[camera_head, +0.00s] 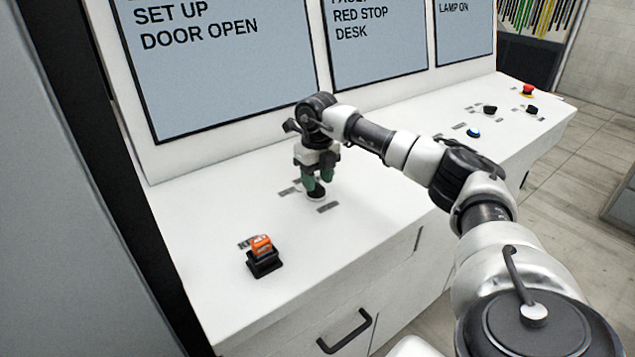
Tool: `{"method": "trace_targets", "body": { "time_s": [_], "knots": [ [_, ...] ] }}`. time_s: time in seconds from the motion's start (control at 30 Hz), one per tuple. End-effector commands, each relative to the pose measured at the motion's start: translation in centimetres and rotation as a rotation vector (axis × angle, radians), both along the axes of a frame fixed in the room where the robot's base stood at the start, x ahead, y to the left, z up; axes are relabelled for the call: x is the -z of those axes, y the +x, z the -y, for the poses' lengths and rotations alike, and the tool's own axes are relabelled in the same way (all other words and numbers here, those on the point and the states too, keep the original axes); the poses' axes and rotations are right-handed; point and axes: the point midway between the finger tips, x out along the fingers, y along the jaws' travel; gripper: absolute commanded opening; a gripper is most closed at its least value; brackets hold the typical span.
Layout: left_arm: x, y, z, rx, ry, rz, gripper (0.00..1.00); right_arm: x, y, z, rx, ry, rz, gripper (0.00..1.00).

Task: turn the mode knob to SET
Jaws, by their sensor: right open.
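The mode knob appears to be the small round control (316,196) on the white desk top, left of the middle, with small grey label plates around it. Their text is too small to read. My right gripper (318,182) points down right over this knob, its green fingertips open on either side of its top. The fingers partly hide the knob, so I cannot tell which way it points or whether they touch it. My left gripper is not in view.
An orange key switch (262,245) on a black base stands nearer on the desk. A blue button (473,132), black knobs (490,109) and a red stop button (527,90) are at the far right. A screen (225,60) reads "SET UP DOOR OPEN".

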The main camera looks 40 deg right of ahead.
Motion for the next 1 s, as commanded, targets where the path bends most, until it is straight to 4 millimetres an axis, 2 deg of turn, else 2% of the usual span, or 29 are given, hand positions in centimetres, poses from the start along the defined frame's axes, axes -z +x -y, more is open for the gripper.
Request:
{"method": "trace_targets", "body": {
  "time_s": [0.3,0.5,0.63,1.0],
  "knots": [
    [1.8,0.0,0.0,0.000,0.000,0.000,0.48,-6.2,0.1,0.0,0.001,0.001,0.006,0.43],
    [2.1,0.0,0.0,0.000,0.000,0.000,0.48,-8.9,0.1,0.0,0.001,0.001,0.004,0.43],
    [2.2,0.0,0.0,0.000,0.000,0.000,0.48,-9.5,0.0,0.1,0.002,0.000,0.002,0.43],
    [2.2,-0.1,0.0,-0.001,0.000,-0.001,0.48,-9.6,0.0,0.1,0.001,0.000,0.002,0.43]
  ]
}}
